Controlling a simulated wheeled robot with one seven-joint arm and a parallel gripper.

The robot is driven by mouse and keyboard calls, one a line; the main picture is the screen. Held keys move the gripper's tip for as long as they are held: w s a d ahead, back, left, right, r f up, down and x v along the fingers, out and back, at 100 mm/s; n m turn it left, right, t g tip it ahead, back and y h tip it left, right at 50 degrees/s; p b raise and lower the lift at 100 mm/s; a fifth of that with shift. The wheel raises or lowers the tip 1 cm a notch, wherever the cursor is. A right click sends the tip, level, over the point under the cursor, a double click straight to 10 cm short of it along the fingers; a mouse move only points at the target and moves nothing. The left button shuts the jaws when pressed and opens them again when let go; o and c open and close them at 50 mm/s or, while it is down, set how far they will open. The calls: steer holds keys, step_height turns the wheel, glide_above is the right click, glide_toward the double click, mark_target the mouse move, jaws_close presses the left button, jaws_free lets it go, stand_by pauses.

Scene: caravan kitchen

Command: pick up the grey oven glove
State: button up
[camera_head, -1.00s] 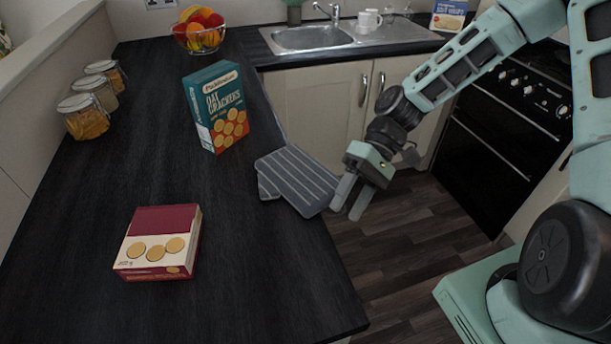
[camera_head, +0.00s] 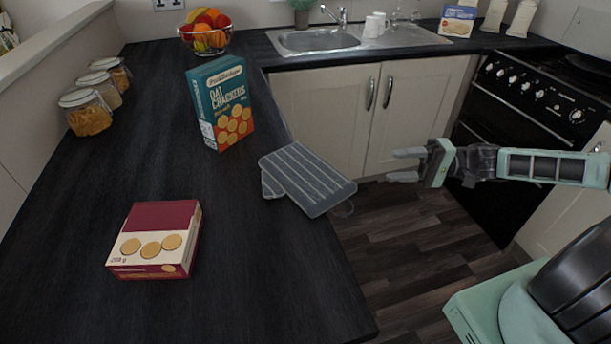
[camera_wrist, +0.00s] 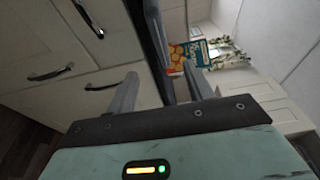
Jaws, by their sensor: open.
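The grey oven glove (camera_head: 306,178) has pale stripes and lies flat on the dark worktop, with its right end sticking out past the worktop's edge. My gripper (camera_head: 405,166) is open and empty to the right of the glove, over the floor, with its fingers pointing left towards the glove. A gap shows between the fingertips and the glove. In the wrist view my two open fingers (camera_wrist: 160,82) show with nothing between them that I can make out as the glove.
An Oat Crackers box (camera_head: 221,104) stands behind the glove; it also shows in the wrist view (camera_wrist: 188,56). A red and cream box (camera_head: 155,240) lies in front. Glass jars (camera_head: 86,112) and a fruit bowl (camera_head: 205,36) stand farther off. Cabinet doors (camera_head: 322,115) are behind my gripper.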

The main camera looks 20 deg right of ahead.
steer(key=p, duration=0.3)
glide_toward(331, 167)
steer(key=a, duration=0.6)
steer(key=w+a+p, duration=0.1)
steer(key=w+a+f+p, duration=0.1)
steer(key=a, duration=0.1)
steer(key=shift+a, duration=0.35)
steer(key=shift+w+a+f, duration=0.1)
steer(key=shift+w+a, duration=0.05)
steer(key=shift+a, duration=0.15)
steer(key=c, duration=1.1)
